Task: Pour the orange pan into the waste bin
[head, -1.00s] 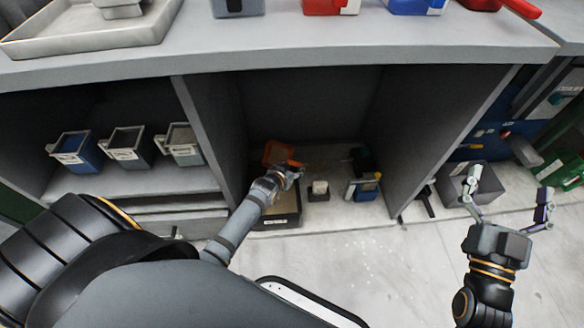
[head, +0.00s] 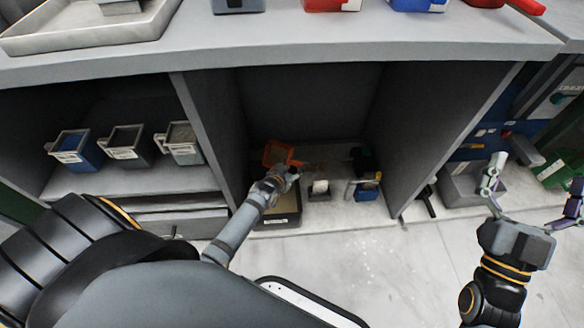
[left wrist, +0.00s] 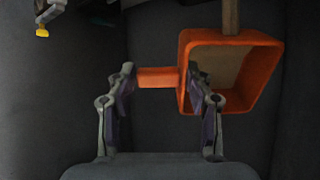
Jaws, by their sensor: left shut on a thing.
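An orange pan (head: 277,152) is in the lower middle bay of the bench, at the tip of my left arm. My left gripper (head: 286,171) is shut on the pan's short orange handle. In the left wrist view the pan (left wrist: 268,85) is tilted, its open side showing a tan inside. A brown strip (left wrist: 231,16) runs up from it; I cannot tell whether it is falling material. A dark open box (head: 290,221) with a pale label stands below my left gripper; I cannot tell whether it is the waste bin. My right gripper (head: 536,185) is open and empty at the right.
Blue, dark and grey small bins (head: 125,147) stand on the left shelf. A small dark box (head: 319,190) and a blue container (head: 366,191) stand in the middle bay. The bay's side walls (head: 210,125) flank my left arm. A grey box (head: 462,184) stands on the right.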

